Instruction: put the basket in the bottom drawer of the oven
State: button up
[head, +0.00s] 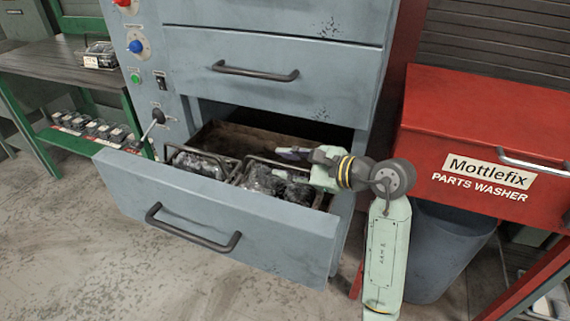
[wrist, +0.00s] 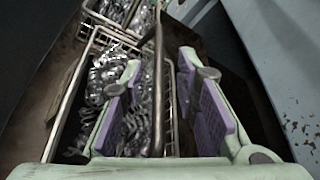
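The oven's bottom drawer (head: 215,220) is pulled out. Inside it are two wire baskets holding shiny metal coils, a left one (head: 198,163) and a right one (head: 270,184). My gripper (head: 292,153) is over the right basket, at its handle. In the wrist view my gripper (wrist: 162,64) is open, with purple pads on both sides of the nearer basket's handle bar (wrist: 158,100). I cannot tell whether a pad touches the bar. That basket's wire rim (wrist: 72,85) shows to the left, and another basket (wrist: 112,12) lies beyond it.
A closed upper drawer (head: 270,75) is above the open one. A red parts washer (head: 480,150) and a grey bin (head: 445,250) stand to the right. A green-framed bench (head: 40,58) with a small basket (head: 98,56) is at the left. The floor in front is clear.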

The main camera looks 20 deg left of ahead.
jog(key=b+v, duration=0.3)
jog(key=v, duration=0.8)
jog(key=shift+d, duration=0.15)
jog(key=shift+s+r, duration=0.1)
jog(key=shift+s, duration=0.05)
